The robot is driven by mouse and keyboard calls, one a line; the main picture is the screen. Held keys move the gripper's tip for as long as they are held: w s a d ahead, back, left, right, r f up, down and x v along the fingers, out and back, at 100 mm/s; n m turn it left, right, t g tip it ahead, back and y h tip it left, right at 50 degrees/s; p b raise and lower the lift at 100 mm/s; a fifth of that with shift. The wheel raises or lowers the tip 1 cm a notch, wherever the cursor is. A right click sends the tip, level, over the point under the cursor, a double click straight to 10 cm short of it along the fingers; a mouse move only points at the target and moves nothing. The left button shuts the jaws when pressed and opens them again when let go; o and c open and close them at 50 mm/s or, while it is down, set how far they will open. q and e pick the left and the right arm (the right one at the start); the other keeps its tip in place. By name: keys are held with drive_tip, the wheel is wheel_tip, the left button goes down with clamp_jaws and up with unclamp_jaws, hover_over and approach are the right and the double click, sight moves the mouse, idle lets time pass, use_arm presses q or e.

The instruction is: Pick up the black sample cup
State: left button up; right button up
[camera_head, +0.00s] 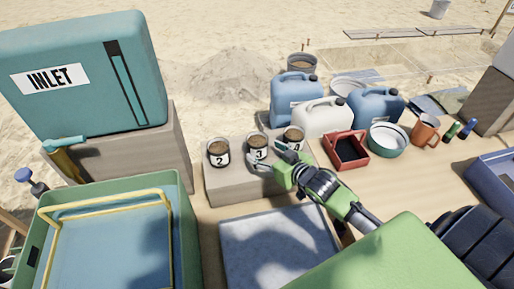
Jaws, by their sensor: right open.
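Three dark sample cups with brown contents and white number labels stand upright in a row on a grey block (235,186). They are cup 2 (218,153), cup 3 (257,143) and cup 4 (293,135). All look blackish, so I cannot tell which one is meant by colour alone. My right gripper (266,154) is open, with its fingertips low in front of cup 3 and beside cup 4. It partly hides the front of cup 4. I cannot tell whether it touches a cup. My left gripper is not in view.
Blue and white jerrycans (322,118) stand behind the cups. A red tray (335,138), teal bowl (388,151) and orange mug (425,131) are to the right. A pale tray (250,232) lies in front. A teal INLET box (85,85) and green bin (186,235) are left.

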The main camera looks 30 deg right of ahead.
sight(252, 144)
drive_tip(key=x, duration=0.5)
drive_tip(key=shift+w+a+p, duration=0.15)
drive_tip(key=shift+a+p, duration=0.05)
drive_tip(key=shift+p, duration=0.1)
drive_tip(key=shift+r, duration=0.1)
drive_tip(key=c, duration=1.5)
